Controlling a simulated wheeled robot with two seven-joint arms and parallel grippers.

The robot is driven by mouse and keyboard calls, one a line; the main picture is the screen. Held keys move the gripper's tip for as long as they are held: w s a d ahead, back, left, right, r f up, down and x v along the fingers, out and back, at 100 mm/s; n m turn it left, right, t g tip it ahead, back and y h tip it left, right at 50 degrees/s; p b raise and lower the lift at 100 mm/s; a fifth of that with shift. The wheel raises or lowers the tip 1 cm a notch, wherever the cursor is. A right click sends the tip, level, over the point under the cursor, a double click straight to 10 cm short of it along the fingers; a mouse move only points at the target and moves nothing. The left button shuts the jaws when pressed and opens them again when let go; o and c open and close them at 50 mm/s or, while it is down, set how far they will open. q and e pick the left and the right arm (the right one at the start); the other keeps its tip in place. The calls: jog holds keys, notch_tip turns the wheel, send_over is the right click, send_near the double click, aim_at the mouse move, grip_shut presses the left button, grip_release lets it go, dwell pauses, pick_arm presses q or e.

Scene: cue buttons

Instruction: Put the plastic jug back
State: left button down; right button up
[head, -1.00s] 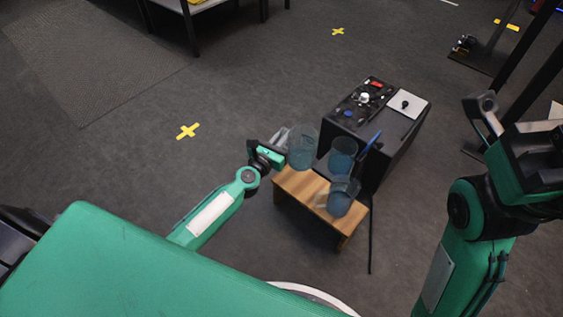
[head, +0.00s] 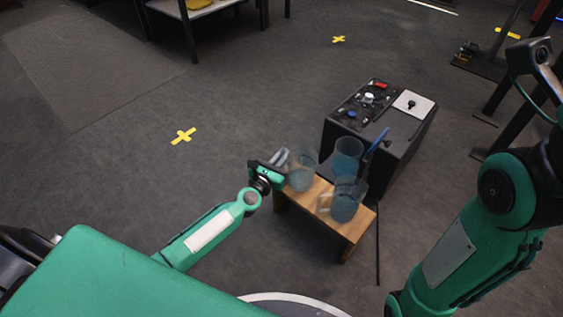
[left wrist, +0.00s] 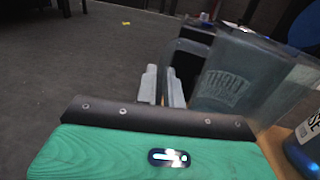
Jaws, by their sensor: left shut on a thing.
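My left gripper (head: 279,162) is shut on the handle of a clear, bluish plastic jug (head: 302,171), which is upright at the left end of a small wooden stool (head: 342,232). I cannot tell whether its base touches the top. In the left wrist view the two fingers (left wrist: 162,86) are at the handle side of this jug (left wrist: 228,78), which bears pale printed lettering. Two similar jugs are on or by the stool: one behind (head: 347,157), one in front (head: 347,203). My right gripper's fingers are out of view.
A dark console (head: 395,145) with knobs, buttons and a pale plate (head: 413,104) stands just behind the stool. A blue stick-like thing (head: 377,143) rises beside the jugs. The floor left of the stool is clear, with a yellow cross mark (head: 183,136).

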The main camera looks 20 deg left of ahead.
pick_arm(q)
jog(key=shift+f, duration=0.25)
jog(key=c, duration=1.5)
grip_release()
jog(key=shift+r, duration=0.1)
jog(key=shift+r, duration=0.15)
jog(key=s, duration=0.4)
jog(key=s+a+p, duration=0.1)
jog(key=s, duration=0.7)
jog(key=shift+a+p, duration=0.35)
jog(key=shift+a, duration=0.05)
jog(key=shift+r, duration=0.1)
